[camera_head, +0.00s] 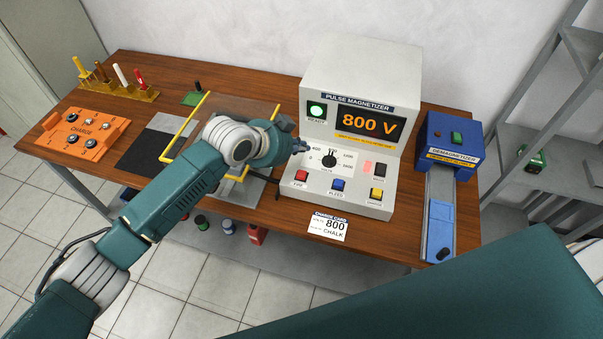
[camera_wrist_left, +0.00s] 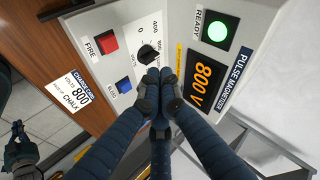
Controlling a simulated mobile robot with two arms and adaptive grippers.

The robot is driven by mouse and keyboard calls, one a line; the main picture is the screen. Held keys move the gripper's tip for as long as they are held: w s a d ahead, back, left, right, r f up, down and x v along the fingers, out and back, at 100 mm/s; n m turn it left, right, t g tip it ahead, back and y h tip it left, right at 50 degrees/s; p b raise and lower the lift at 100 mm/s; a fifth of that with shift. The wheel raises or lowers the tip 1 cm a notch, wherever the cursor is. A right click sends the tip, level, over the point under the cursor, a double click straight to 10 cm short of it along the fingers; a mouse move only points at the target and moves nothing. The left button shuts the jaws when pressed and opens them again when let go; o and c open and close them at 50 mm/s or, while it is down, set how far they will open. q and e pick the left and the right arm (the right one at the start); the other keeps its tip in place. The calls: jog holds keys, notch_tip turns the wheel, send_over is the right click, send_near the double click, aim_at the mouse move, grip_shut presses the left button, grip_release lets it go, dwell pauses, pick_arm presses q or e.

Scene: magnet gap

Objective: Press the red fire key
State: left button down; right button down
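The red fire key (camera_head: 301,175) sits at the front left of the pulse magnetizer's (camera_head: 362,66) sloped panel, above a FIRE label. It also shows in the left wrist view (camera_wrist_left: 107,42), uncovered. The display reads 800 V and the green READY lamp (camera_head: 317,110) is lit. My left gripper (camera_head: 303,146) is above the panel's left side, behind the red key and apart from it. In the left wrist view its fingertips (camera_wrist_left: 160,76) are together and empty, in front of the volts dial (camera_wrist_left: 148,54).
Blue (camera_head: 338,184) and yellow (camera_head: 376,194) keys share the panel. A charge card (camera_head: 327,227) reading 800 and CHALK lies in front. The blue demagnetizer (camera_head: 452,140) stands right. A yellow frame (camera_head: 186,130) and orange charge box (camera_head: 84,133) are left. My arm covers the lower right.

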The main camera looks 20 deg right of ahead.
pick_arm(q)
jog(key=b, duration=0.6)
send_over(300, 176)
notch_tip(300, 176, down, 7)
jog(key=shift+d+r, duration=0.1)
jog(key=shift+f, duration=0.8)
jog(key=shift+f+b, duration=0.35)
jog(key=shift+f, duration=0.05)
jog(key=shift+f+b, duration=0.35)
jog(key=shift+f, duration=0.2)
dwell(0.8)
dwell(0.4)
jog(key=shift+r+p, duration=0.8)
jog(key=shift+r, duration=0.15)
